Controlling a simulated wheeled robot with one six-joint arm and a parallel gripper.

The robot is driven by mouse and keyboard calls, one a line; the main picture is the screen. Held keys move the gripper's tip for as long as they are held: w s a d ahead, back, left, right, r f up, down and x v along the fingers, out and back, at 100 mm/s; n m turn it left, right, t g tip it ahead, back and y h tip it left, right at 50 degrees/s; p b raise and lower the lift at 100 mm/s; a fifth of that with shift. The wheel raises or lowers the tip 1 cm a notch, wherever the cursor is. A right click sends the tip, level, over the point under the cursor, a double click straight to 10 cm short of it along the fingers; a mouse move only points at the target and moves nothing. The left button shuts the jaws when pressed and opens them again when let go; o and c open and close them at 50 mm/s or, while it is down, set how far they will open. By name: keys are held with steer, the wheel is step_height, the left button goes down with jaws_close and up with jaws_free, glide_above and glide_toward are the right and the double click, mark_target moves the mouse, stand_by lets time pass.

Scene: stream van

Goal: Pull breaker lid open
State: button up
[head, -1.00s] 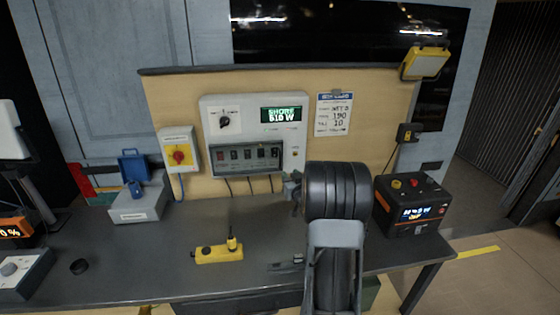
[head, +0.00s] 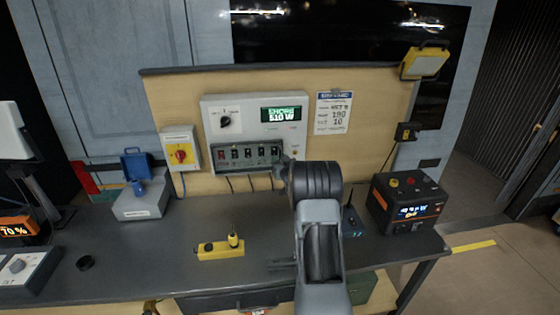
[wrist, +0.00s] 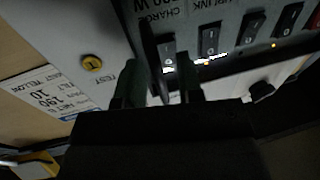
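The breaker box (head: 244,155) is on the lower part of the white wall panel, with a row of breaker switches showing. A see-through lid (head: 246,167) seems to be at its front; how far it stands open cannot be told. My gripper (head: 284,170) is at the box's lower right corner, partly hidden by my arm. In the wrist view, which is upside down, my two fingertips (wrist: 162,78) stand apart beside the end breaker switch (wrist: 169,47). A thin dark plate (wrist: 150,42), perhaps the lid's side, runs between them; contact is unclear.
A yellow test button (wrist: 92,63) is beside the breakers. A red rotary switch (head: 180,154) is left of the panel. On the bench (head: 150,270) are a yellow pendant (head: 220,249), a blue-lidded socket box (head: 140,203) and a black power unit (head: 405,202).

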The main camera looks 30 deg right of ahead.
jaws_close()
stand_by(0.3)
